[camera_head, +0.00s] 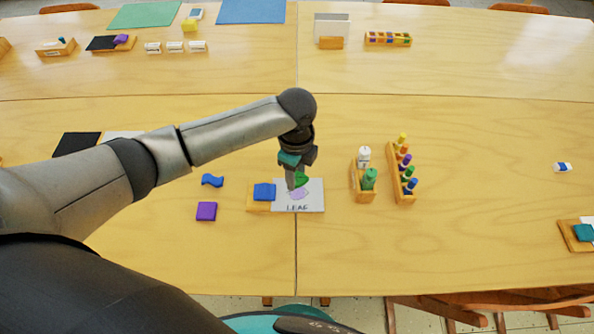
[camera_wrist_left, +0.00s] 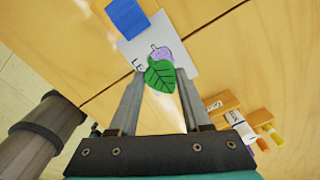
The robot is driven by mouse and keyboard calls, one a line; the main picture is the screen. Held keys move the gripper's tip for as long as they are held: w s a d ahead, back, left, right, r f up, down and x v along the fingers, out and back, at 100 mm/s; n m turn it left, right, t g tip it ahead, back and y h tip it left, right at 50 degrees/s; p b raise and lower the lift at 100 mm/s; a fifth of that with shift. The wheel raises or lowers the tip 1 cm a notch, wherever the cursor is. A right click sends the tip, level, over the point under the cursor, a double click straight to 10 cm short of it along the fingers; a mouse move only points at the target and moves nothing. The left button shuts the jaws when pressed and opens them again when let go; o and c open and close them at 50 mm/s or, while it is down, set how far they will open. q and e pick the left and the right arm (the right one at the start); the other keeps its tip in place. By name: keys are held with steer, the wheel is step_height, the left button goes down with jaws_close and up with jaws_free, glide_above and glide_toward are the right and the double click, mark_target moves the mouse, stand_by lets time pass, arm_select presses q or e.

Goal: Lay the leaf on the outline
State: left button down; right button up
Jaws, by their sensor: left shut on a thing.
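The green leaf (camera_wrist_left: 160,75) is between the fingertips of my left gripper (camera_wrist_left: 161,78), which is shut on it. In the head view the leaf (camera_head: 301,179) shows partly behind the gripper (camera_head: 292,182). The white card (camera_head: 314,205) marked LEAF lies on the table below, with a purple leaf-shaped outline (camera_head: 299,194) on it. In the wrist view the leaf covers part of the outline (camera_wrist_left: 161,54) and of the card (camera_wrist_left: 183,52). I cannot tell whether the leaf touches the card. My right gripper is not in view.
A blue block (camera_head: 264,192) sits on a wooden tray (camera_head: 259,206) at the card's left. A blue wavy piece (camera_head: 212,180) and a purple square (camera_head: 206,211) lie further left. Wooden racks of bottles (camera_head: 365,195) and markers (camera_head: 406,196) stand to the right.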

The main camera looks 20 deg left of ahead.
mark_target(297, 193)
arm_select(q)
steer(key=shift+f+b, duration=1.8)
steer(key=shift+b, duration=0.25)
steer(key=shift+f, duration=0.8)
steer(key=shift+d+f+p, duration=0.1)
steer(key=shift+f+p, duration=0.2)
steer(key=shift+p, duration=0.75)
stand_by(0.4)
steer(key=shift+c, duration=1.4)
jaws_free()
steer(key=shift+o, duration=1.2)
